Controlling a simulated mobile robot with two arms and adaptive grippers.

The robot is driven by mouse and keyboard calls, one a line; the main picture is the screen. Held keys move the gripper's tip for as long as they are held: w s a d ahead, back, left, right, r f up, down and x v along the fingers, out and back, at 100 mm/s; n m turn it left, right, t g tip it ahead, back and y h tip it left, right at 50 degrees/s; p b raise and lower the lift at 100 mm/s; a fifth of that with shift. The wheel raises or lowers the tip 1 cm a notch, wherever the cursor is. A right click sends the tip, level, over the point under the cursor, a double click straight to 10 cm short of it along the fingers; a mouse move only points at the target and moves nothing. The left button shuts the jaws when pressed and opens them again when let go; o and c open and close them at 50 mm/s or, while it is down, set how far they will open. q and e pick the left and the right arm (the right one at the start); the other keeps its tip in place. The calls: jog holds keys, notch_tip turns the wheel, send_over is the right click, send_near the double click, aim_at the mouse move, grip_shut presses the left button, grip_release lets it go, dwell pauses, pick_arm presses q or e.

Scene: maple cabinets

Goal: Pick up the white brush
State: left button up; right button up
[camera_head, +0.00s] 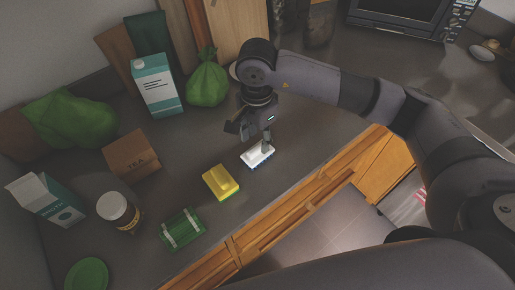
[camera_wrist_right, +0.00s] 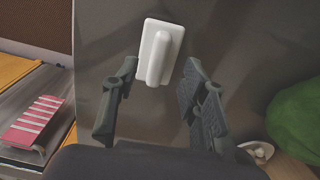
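The white brush (camera_head: 257,156) lies on the grey counter near its front edge, with dark blue bristles showing along its lower side. My right gripper (camera_head: 256,138) is above and right beside it, pointing down, and partly covers its back part. In the right wrist view the brush (camera_wrist_right: 158,52) shows its white back and raised handle, lying between and just beyond the fingertips. The two fingers of my right gripper (camera_wrist_right: 156,76) are apart there, with nothing held between them. I cannot tell whether a finger touches the brush. My left gripper is not in view.
A yellow sponge (camera_head: 221,183) lies left of the brush, then a green package (camera_head: 183,229). A jar (camera_head: 119,211), tea box (camera_head: 132,156), cartons (camera_head: 157,85) and a green bag (camera_head: 208,82) stand farther left and back. The counter right of the brush is clear.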

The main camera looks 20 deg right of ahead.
aim_at(258, 147)
jog(key=shift+d+f+p, duration=0.1)
jog(key=shift+f+p, duration=0.2)
jog(key=shift+f, duration=1.2)
jog(key=shift+s, duration=0.1)
grip_shut()
